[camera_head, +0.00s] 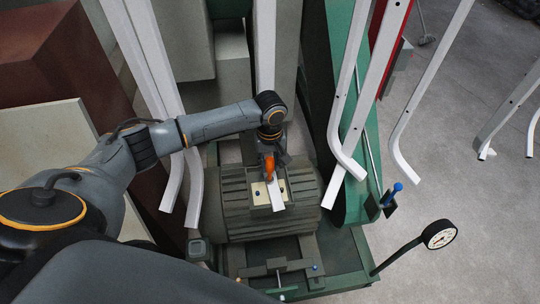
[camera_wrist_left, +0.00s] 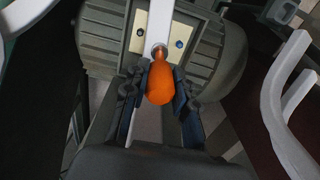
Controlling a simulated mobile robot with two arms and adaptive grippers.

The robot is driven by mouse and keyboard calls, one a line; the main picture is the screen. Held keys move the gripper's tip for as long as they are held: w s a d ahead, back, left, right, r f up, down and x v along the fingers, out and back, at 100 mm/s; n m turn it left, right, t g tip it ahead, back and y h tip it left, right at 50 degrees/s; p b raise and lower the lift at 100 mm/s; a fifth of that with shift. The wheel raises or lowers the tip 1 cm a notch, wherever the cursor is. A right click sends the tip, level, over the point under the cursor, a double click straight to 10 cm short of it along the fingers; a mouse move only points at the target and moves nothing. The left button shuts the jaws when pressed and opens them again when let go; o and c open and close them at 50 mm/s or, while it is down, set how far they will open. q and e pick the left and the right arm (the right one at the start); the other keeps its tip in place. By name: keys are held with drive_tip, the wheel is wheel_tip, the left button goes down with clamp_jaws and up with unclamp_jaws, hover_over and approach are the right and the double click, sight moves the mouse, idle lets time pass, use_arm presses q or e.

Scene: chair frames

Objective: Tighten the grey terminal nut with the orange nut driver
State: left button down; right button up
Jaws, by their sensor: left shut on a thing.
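My left gripper (camera_head: 270,158) points down over the motor's terminal box and is shut on the orange nut driver (camera_head: 269,167). In the left wrist view the fingers (camera_wrist_left: 160,85) hold the driver's orange handle (camera_wrist_left: 161,82) from both sides. Its short metal shank (camera_wrist_left: 159,52) points at the pale terminal plate (camera_wrist_left: 137,43). A blue terminal (camera_wrist_left: 179,44) shows right of the shank, and another dark one left of it. I cannot make out the grey nut, or whether the driver's tip touches it. My right gripper is not in view.
The ribbed motor (camera_head: 236,212) sits on a green base (camera_head: 345,250). White chair frames (camera_head: 345,120) hang close around my arm, one bar crossing the terminal box. A round gauge (camera_head: 440,234) and a blue-knobbed lever (camera_head: 394,191) stand right. Grey floor beyond is mostly open.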

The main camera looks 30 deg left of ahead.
sight(270, 173)
use_arm(q)
drive_tip(key=shift+s+d+r, duration=0.15)
drive_tip(key=shift+s, duration=0.1)
drive_tip(key=shift+w+p, duration=0.1)
drive_tip(key=shift+p, duration=0.35)
wheel_tip(270, 173, down, 5)
drive_tip(key=shift+r+b, duration=0.1)
drive_tip(key=shift+b, duration=0.4)
drive_tip(key=shift+r+p, duration=0.15)
drive_tip(key=shift+p, duration=0.15)
drive_tip(key=shift+p, duration=0.4)
